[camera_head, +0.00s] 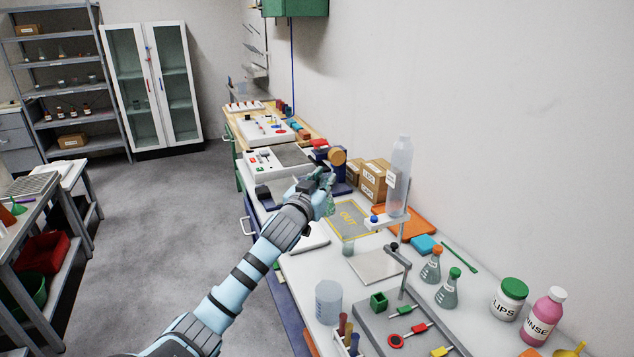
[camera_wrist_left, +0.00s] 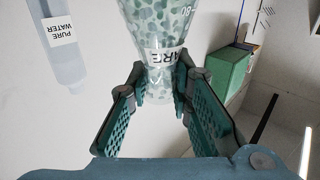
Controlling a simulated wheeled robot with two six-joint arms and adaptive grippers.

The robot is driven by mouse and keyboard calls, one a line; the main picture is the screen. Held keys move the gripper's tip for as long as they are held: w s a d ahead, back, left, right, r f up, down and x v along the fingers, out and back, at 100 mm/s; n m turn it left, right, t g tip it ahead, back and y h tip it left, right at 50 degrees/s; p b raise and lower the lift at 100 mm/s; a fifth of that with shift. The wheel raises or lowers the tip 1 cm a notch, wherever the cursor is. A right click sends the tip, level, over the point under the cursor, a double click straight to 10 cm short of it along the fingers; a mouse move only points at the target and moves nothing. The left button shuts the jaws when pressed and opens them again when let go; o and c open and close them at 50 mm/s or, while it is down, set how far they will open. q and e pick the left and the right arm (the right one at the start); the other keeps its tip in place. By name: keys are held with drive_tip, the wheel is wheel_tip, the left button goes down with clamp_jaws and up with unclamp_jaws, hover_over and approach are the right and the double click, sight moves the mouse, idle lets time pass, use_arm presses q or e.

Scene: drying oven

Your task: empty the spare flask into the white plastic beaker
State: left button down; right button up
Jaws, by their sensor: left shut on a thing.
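My left gripper (camera_head: 321,181) is shut on the spare flask (camera_head: 328,204), above the far part of the bench. In the left wrist view the flask (camera_wrist_left: 160,35) sits between the fingertips (camera_wrist_left: 163,82); its label shows the letters "ARE" and a green speckled pattern covers its wall. Its mouth is hard to make out. The white plastic beaker (camera_head: 328,302) stands upright on the near left part of the bench, well nearer than the gripper and apart from it. My right gripper is not in view.
A water bottle (camera_head: 399,170) stands on a raised support right of the gripper. Two stoppered flasks (camera_head: 431,266) (camera_head: 448,289), a small glass vessel (camera_head: 348,249) and a pale square plate (camera_head: 376,266) are on the bench. A grey tray (camera_head: 437,340) lies right of the beaker.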

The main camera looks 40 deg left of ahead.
use_arm(q)
drive_tip(key=a, duration=0.1)
drive_tip(key=s+a, duration=0.1)
drive_tip(key=a, duration=0.1)
drive_tip(key=shift+a, duration=0.25)
drive_tip(key=shift+d, duration=0.1)
